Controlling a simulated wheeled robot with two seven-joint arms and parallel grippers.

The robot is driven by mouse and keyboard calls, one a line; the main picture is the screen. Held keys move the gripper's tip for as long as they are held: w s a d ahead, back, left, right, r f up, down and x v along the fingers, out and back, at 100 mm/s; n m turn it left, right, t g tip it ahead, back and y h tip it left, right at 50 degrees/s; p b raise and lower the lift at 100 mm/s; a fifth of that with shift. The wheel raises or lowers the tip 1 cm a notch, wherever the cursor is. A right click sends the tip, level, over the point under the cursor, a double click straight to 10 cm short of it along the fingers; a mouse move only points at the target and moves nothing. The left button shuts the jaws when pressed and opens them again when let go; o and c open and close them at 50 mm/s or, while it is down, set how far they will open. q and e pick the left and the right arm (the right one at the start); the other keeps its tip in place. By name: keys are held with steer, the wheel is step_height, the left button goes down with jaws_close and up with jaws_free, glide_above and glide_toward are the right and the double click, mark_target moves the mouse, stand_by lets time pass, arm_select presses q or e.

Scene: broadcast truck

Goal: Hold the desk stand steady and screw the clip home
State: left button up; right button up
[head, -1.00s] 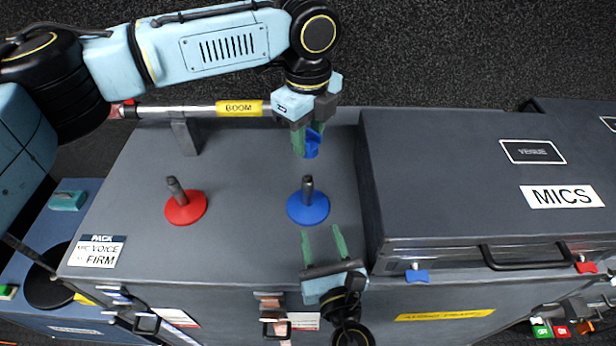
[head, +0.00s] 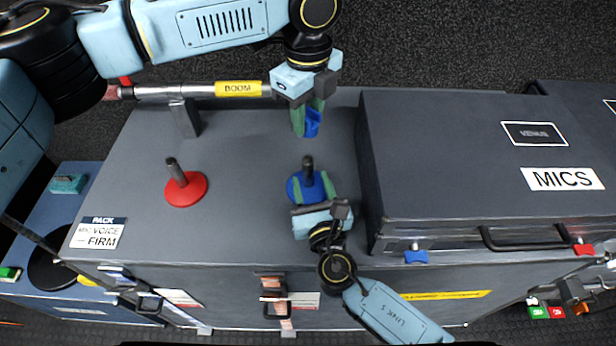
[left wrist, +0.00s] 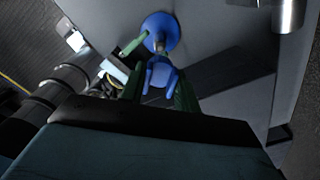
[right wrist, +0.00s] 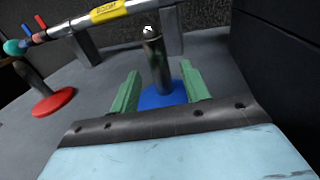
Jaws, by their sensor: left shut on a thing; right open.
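A blue desk stand (head: 296,188) with a short dark post stands on the grey case top. It also shows in the left wrist view (left wrist: 168,28) and the right wrist view (right wrist: 163,98). My right gripper (head: 314,186) is open, with its green fingers on either side of the post, low over the base; contact cannot be told. My left gripper (head: 308,122) is shut on a blue clip (head: 313,124), held above the case top and behind the stand. The clip shows between the fingers in the left wrist view (left wrist: 162,76), apart from the post.
A red desk stand (head: 186,190) stands to the left. A boom pole (head: 190,91) on a bracket runs along the back edge. A large MICS case (head: 450,170) rises close on the right. The case top between the two stands is clear.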

mark_target(309, 178)
steer(key=shift+x, duration=1.8)
steer(key=shift+c, duration=0.3)
jaws_close()
